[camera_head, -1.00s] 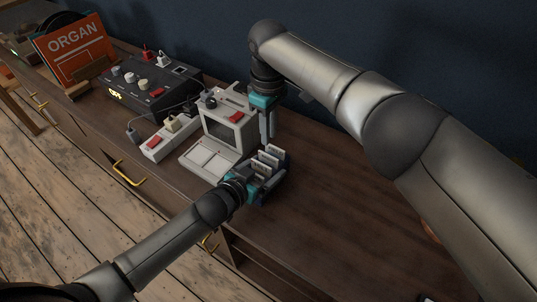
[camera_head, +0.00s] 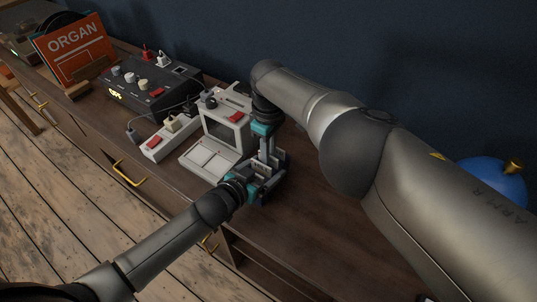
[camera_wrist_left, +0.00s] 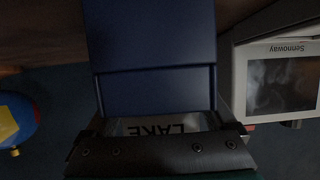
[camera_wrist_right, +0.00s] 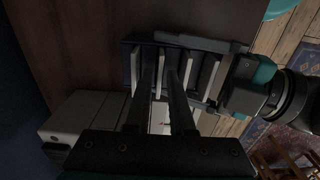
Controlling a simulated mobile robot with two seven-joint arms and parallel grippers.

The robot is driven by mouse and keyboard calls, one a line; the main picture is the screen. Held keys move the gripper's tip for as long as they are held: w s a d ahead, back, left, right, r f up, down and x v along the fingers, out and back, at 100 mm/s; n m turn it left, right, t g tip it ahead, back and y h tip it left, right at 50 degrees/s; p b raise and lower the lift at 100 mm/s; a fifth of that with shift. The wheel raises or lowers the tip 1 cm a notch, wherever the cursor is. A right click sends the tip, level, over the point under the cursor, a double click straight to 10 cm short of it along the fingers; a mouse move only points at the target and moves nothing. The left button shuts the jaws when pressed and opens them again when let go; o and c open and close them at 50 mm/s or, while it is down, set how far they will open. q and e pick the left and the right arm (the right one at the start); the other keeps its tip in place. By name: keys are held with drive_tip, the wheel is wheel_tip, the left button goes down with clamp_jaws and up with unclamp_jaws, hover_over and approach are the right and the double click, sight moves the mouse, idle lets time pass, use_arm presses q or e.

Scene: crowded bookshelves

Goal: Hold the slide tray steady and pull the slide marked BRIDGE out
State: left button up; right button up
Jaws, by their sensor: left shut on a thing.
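The dark blue slide tray (camera_head: 284,168) stands on the cabinet top beside the viewer; its side fills the middle of the left wrist view (camera_wrist_left: 155,50). My left gripper (camera_head: 256,188) is shut on the tray's near side. Several pale slides (camera_wrist_right: 207,76) stand upright in the tray's slots. A slide label (camera_wrist_left: 160,127) reads LAKE in the left wrist view. My right gripper (camera_wrist_right: 163,65) points down into the tray, its fingers apart around a pale slide (camera_wrist_right: 160,115). I cannot tell whether they touch it, and no label reading BRIDGE is legible.
A beige slide viewer (camera_head: 218,135) stands close to the tray's left. Further left are a power strip (camera_head: 170,137), a dark control box (camera_head: 150,90) and an orange ORGAN book (camera_head: 75,47). A blue round object (camera_head: 490,182) is at the right. The cabinet top in front is clear.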

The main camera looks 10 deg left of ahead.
drive_tip(key=shift+c, duration=0.3)
drive_tip(key=shift+c, duration=1.2)
clamp_jaws()
drive_tip(key=shift+r, duration=0.1)
drive_tip(key=shift+r, duration=2.2)
use_arm(q)
drive_tip(key=o, duration=1.2)
